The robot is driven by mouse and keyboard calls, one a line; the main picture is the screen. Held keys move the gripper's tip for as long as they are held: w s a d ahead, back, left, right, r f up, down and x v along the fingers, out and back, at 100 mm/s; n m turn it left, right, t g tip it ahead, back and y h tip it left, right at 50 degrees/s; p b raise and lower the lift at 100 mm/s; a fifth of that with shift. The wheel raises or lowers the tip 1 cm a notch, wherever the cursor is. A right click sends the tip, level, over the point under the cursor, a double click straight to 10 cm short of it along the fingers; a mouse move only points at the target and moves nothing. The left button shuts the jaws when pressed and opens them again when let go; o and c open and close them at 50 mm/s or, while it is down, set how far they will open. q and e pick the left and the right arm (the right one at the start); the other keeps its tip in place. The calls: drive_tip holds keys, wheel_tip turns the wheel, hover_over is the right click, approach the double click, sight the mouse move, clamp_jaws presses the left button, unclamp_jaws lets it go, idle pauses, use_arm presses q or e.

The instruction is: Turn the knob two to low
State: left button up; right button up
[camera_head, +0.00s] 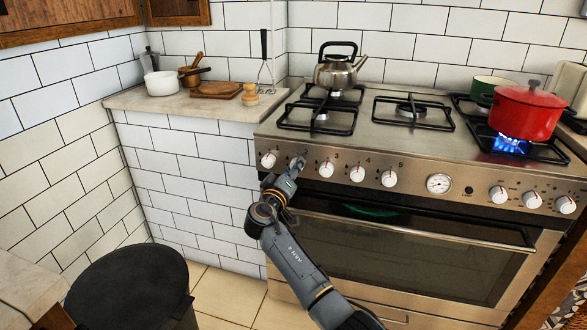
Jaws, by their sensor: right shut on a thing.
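The stove's front panel (420,183) carries a row of white knobs. The first knob (268,160) is at the far left, and knob three (326,169) is right of my gripper. My right gripper (297,165) is between these two, at the place of knob two, and is shut on that knob. The fingers hide knob two almost wholly, so its setting cannot be read. My left gripper is not in view.
A red pot (525,112) stands over a lit blue flame (510,144) on the right burner. A kettle (338,72) is on the back left burner. The oven handle (420,230) runs below the knobs. A dark bin (130,285) stands at lower left.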

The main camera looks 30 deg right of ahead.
idle(0.3)
drive_tip(key=o, duration=1.2)
drive_tip(key=shift+a, duration=0.1)
drive_tip(key=v, duration=1.2)
drive_tip(key=shift+f, duration=0.15)
